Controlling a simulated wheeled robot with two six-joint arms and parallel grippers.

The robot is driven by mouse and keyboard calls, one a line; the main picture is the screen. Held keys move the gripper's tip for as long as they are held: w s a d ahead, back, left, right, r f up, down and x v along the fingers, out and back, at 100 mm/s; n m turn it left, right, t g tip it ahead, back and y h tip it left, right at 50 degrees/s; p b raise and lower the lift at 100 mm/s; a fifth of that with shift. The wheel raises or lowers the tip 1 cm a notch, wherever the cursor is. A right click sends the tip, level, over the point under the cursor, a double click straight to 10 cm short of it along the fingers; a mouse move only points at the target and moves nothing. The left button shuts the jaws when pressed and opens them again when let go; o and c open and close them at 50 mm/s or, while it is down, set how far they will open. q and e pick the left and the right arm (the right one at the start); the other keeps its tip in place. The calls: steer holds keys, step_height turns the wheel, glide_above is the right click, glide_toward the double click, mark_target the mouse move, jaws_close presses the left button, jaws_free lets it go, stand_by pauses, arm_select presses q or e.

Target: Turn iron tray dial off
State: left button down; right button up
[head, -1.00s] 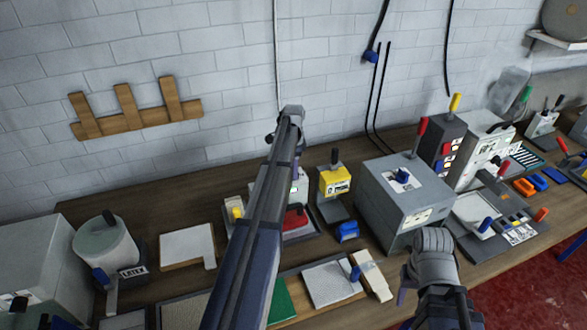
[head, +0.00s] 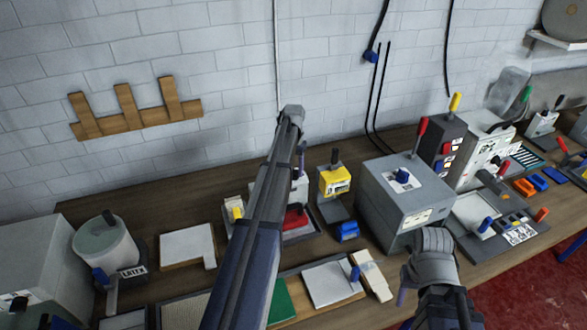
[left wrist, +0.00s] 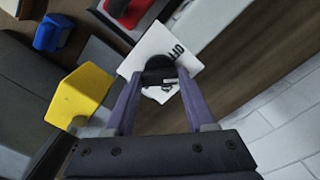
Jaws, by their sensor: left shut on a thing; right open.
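The iron tray dial (left wrist: 158,70) is a black round knob on a white plate (left wrist: 180,44) marked OFF, seen in the left wrist view. My left gripper (left wrist: 158,82) is shut on the dial, its two purple fingers on either side of it. The dial's pointer is hard to read between the fingers. In the head view my left arm hides much of the dial housing (head: 300,190). The red iron (head: 295,219) sits in its tray just in front; part of it shows in the left wrist view (left wrist: 128,10). My right gripper (head: 403,296) is open, low at the right.
A yellow device (head: 336,181) with a blue piece (head: 347,231) stands right of the iron tray. A large grey box (head: 405,195) is further right. A latex pot (head: 105,249) and white pads lie to the left on the wooden bench. A brick wall is behind.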

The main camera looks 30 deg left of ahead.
mark_target(293, 170)
arm_select(q)
steer(key=n, duration=0.4)
steer(key=shift+n, duration=2.5)
steer(key=shift+c, duration=1.2)
jaws_free()
steer(key=shift+r, duration=0.15)
step_height(293, 170, up, 8)
steer(key=p, duration=0.8)
steer(key=shift+f, duration=0.2)
